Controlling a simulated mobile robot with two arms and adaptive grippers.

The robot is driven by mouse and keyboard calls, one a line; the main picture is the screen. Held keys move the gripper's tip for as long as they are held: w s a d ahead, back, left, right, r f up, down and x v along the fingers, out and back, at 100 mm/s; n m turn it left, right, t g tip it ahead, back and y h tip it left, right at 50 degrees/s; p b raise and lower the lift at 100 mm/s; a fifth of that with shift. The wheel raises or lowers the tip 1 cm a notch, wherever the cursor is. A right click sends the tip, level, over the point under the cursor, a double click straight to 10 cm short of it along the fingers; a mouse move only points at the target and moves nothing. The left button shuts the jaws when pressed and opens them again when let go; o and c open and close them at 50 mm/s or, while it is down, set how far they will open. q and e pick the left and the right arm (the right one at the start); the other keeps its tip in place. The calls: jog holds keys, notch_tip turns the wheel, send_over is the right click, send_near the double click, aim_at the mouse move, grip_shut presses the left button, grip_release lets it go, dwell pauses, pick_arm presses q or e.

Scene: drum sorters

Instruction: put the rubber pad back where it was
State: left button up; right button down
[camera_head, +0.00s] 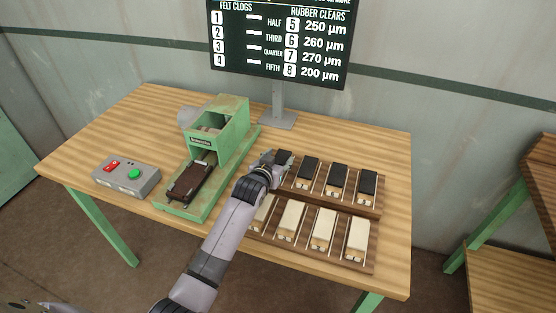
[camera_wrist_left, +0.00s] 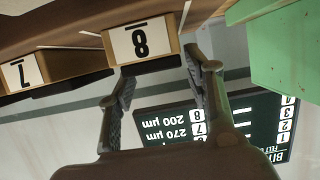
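The rubber pad numbered 8 (camera_wrist_left: 142,42) is a block with a black top and a wooden end. It is at the left end of the back row in the head view (camera_head: 283,157), partly hidden by my left gripper (camera_head: 273,160). In the left wrist view, which is upside down, the fingers of my left gripper (camera_wrist_left: 158,72) stand at the two sides of this block, about its width apart, and appear to grip it. The block is at its rack place beside pad 7 (camera_wrist_left: 20,73); whether it is fully seated is unclear. My right gripper is not in view.
Other black pads (camera_head: 336,178) fill the back rack, with cream felt pads (camera_head: 322,229) in front. The green machine (camera_head: 220,124) with a dark brown carriage (camera_head: 190,183) stands left of the racks. A control box (camera_head: 126,177) and a screen (camera_head: 280,40) are also there.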

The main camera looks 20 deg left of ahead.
pick_arm(q)
jog(key=shift+o, duration=1)
jog(key=shift+s+d+f, duration=0.1)
jog(key=shift+s+f, duration=0.15)
jog(key=shift+f, duration=0.55)
jog(key=shift+r, duration=0.3)
jog(key=v, duration=0.4)
jog(key=r+v, duration=0.1)
jog(key=v, duration=0.7)
jog(key=shift+w+r, duration=0.15)
jog(key=shift+w, duration=0.1)
